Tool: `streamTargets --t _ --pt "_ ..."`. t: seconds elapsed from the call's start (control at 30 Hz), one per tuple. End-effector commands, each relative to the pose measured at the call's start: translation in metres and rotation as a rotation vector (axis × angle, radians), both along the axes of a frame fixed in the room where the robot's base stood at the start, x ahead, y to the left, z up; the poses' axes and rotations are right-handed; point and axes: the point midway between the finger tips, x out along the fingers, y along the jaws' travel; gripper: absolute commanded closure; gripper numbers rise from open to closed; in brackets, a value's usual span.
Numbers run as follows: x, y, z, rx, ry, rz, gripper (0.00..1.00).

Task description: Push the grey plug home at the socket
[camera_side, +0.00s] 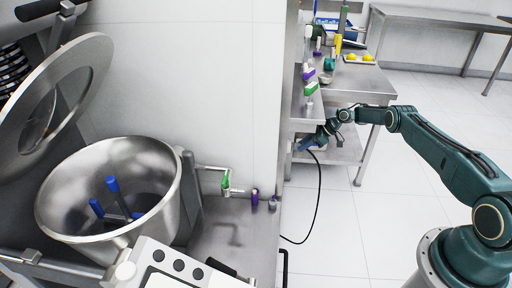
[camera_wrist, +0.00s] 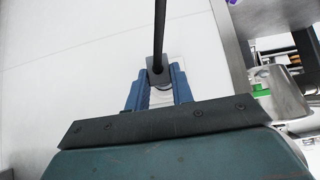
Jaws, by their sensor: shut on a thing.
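My gripper (camera_wrist: 158,76) has blue fingers shut on the grey plug (camera_wrist: 158,78) in the wrist view. A black cable (camera_wrist: 160,28) runs up the picture from the plug. A pale square plate (camera_wrist: 178,58), which looks like the socket, shows on the white wall behind the plug. Its face is mostly hidden, and I cannot tell how deep the plug sits. In the side view my gripper (camera_side: 303,146) is at the end edge of the wall, and the plug and socket are too small or hidden there. The cable (camera_side: 318,198) hangs to the floor.
A steel table (camera_side: 350,85) with bottles and yellow items stands behind my gripper, its lower shelf (camera_side: 340,150) close by. Left of the wall is a mixer bowl (camera_side: 110,190) with a raised lid.

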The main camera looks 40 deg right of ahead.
Motion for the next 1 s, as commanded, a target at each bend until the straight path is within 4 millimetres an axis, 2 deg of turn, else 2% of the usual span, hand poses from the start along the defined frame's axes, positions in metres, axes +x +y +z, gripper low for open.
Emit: streamTargets --t 0.47,0.5,0.6,1.0 --pt "0.0044 0.0043 0.0003 0.000 -0.001 -0.001 1.00" --pt "0.0045 0.0044 0.0003 0.000 -0.001 -0.001 0.71" --pt "0.0043 0.0044 0.0003 -0.001 -0.001 -0.001 0.51" --pt "0.0035 0.0034 0.0010 -0.001 -0.001 -0.001 0.51"
